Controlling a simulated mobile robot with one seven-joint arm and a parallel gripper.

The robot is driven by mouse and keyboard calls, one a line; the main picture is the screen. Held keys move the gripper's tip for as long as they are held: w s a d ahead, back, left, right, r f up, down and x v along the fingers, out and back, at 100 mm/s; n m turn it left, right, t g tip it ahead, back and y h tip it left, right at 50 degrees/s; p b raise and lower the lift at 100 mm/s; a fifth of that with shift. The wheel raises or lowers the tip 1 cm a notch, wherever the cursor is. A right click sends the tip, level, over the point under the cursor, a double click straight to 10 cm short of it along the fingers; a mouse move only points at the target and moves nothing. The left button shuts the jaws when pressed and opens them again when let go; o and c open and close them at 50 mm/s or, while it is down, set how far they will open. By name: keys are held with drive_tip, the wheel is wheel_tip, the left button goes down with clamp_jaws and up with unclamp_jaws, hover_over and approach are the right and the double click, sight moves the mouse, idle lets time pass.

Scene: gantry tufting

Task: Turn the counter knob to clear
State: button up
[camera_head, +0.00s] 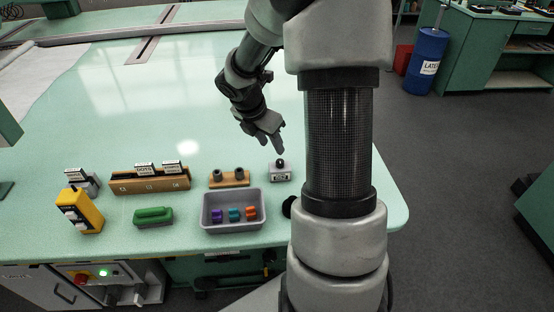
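The counter knob (280,163) is a small black knob on top of a small grey counter box (280,175) with a label on its front. The box stands on the green table, right of the middle of the row of items. My gripper (275,147) points down just above and slightly left of the knob. Its fingers appear close to the knob, but I cannot tell whether they touch it. The view is too small to tell whether the fingers are apart or closed. The knob's pointer direction is not readable.
A wooden block with two dark pegs (229,178) stands left of the counter. A grey tray (234,226) with coloured pieces is in front. A green item (153,216), a yellow box (79,212) and a wooden card holder (149,183) lie further left. The table behind is clear.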

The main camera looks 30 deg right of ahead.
sight(280, 161)
drive_tip(key=b+x, duration=0.2)
drive_tip(key=x, duration=0.8)
drive_tip(key=shift+w+r, duration=0.1)
drive_tip(key=shift+c, duration=0.2)
clamp_jaws()
